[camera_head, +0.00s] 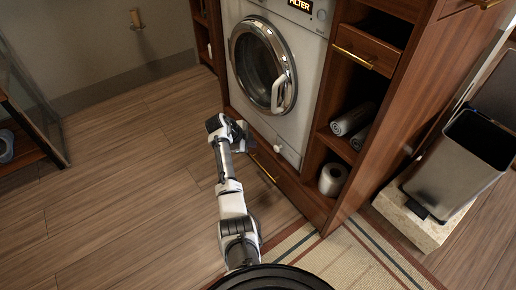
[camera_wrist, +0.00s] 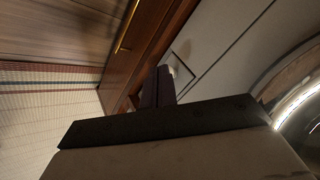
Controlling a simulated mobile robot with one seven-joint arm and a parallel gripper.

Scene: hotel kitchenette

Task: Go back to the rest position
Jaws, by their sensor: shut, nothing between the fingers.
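My white and grey arm reaches out from the bottom of the head view, and my gripper (camera_head: 246,140) is at its far end, low in front of the washing machine (camera_head: 285,135). The gripper is small and partly hidden by the wrist there. In the wrist view my gripper's dark fingers (camera_wrist: 161,88) are together and empty, pointing toward the lower front of the cabinet. Whether they touch the machine front cannot be told. The machine's round door (camera_head: 262,65) looks closed.
A wooden drawer with a brass handle (camera_head: 263,168) lies below the machine. Open shelves to the right hold rolled grey towels (camera_head: 353,119) and a white roll (camera_head: 333,179). A bin (camera_head: 462,165) stands at right, a striped rug (camera_head: 335,258) in front. Floor at left is clear.

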